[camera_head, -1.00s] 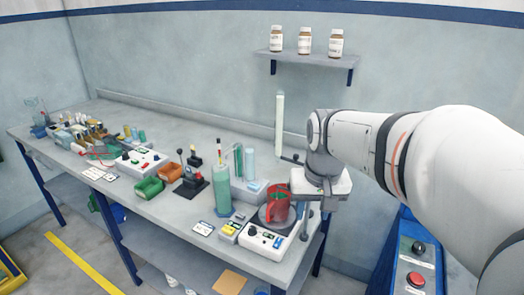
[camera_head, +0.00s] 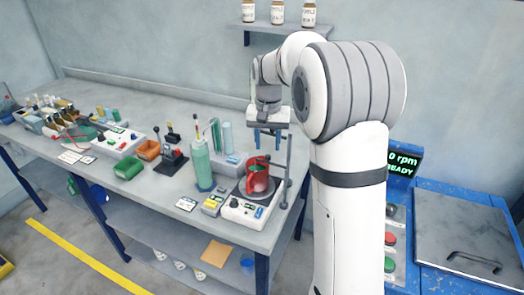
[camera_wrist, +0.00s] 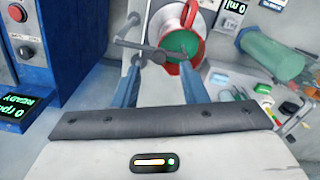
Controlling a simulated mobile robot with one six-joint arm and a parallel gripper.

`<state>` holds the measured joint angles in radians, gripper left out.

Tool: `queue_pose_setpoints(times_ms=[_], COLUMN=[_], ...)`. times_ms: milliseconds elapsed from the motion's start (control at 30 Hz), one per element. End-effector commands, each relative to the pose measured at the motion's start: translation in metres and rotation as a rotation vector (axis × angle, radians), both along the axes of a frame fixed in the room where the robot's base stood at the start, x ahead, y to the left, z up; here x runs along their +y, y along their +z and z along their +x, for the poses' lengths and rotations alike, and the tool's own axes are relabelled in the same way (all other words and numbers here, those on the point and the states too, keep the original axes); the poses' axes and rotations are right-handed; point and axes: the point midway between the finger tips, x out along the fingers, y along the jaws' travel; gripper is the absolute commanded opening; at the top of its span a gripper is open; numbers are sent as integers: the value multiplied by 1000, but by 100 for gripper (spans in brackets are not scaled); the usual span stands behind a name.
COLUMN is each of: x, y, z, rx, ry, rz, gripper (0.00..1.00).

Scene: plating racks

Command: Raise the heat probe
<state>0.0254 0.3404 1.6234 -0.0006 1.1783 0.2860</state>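My gripper (camera_head: 267,140) is above a red jug (camera_head: 258,184) with its two blue fingers pointing down and apart. The jug stands on a hotplate (camera_head: 236,208) with knobs and a small display. A thin dark stand rod (camera_head: 288,165) rises beside the jug. In the wrist view, the red jug (camera_wrist: 194,18) with green contents lies beyond my fingertips (camera_wrist: 160,65). A grey crossbar (camera_wrist: 128,43) reaches from the stand toward the jug between my fingers. I cannot clearly make out the probe itself, and no grip on it shows.
A tall green cylinder (camera_head: 202,165) stands left of the hotplate. Racks, bins and a control box (camera_head: 120,141) fill the bench further left. A blue machine (camera_head: 455,235) with buttons stands at right. A shelf with brown bottles (camera_head: 278,13) is above.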

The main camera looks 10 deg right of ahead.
Motion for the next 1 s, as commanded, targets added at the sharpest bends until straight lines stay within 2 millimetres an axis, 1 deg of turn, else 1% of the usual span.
queue_pose_setpoints(times_ms=[33, 100, 233, 367, 567, 667, 1000], x=[0, 0, -1, -1, -1, -1, -1], y=[-8, -18, -31, -37, -37, -37, -36], z=[-1, -1, -1, -1, -1, 0, 0], rx=[4, 4, 1, 1, 0, 0, 0], ry=[0, 0, 0, -1, -1, -1, -2], rz=[0, 0, 0, 0, 0, 0, 0], gripper=[39, 39, 39, 39, 39, 33, 5])
